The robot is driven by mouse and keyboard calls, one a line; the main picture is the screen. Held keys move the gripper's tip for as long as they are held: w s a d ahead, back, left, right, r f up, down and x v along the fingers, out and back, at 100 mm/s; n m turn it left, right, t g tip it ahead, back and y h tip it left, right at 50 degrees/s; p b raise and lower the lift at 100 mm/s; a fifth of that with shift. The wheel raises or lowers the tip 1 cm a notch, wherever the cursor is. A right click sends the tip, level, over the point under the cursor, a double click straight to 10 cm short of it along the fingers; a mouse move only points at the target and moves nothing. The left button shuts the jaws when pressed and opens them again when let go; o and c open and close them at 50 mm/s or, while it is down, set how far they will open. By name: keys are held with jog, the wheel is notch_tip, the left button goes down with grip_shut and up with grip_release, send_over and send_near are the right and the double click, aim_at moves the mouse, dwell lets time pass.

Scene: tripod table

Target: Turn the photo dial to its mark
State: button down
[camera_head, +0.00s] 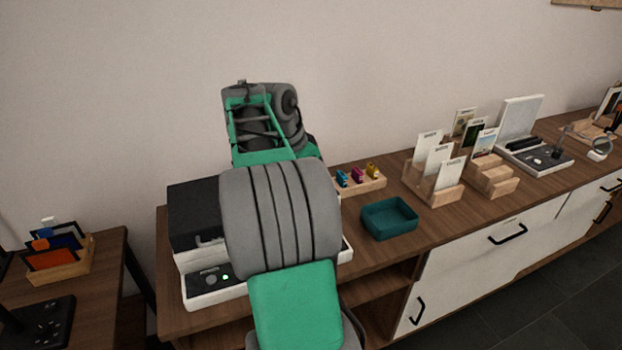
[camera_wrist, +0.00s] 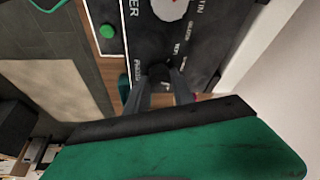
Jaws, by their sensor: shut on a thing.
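The device with the dial panel, a white and black box (camera_head: 195,215), stands at the left end of the long wooden counter. My arm covers much of it in the head view, and my gripper is hidden there. In the wrist view its black panel (camera_wrist: 137,38) shows small white labels around the dial, one of them reading like "PHOTO". My gripper (camera_wrist: 160,72) is over the panel, with its fingers closed around the small dark dial (camera_wrist: 158,69). The fingers cover most of the dial, so its pointer and mark cannot be made out.
On the counter are a teal tray (camera_head: 390,219), a wooden holder with small coloured items (camera_head: 358,180) and card stands (camera_head: 435,186). A side table stands left.

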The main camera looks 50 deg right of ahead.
jog(key=c, duration=1.1)
grip_release()
jog(key=p+v, duration=0.3)
jog(key=v, duration=0.4)
jog(key=shift+a+r, duration=0.15)
jog(key=shift+r, duration=0.2)
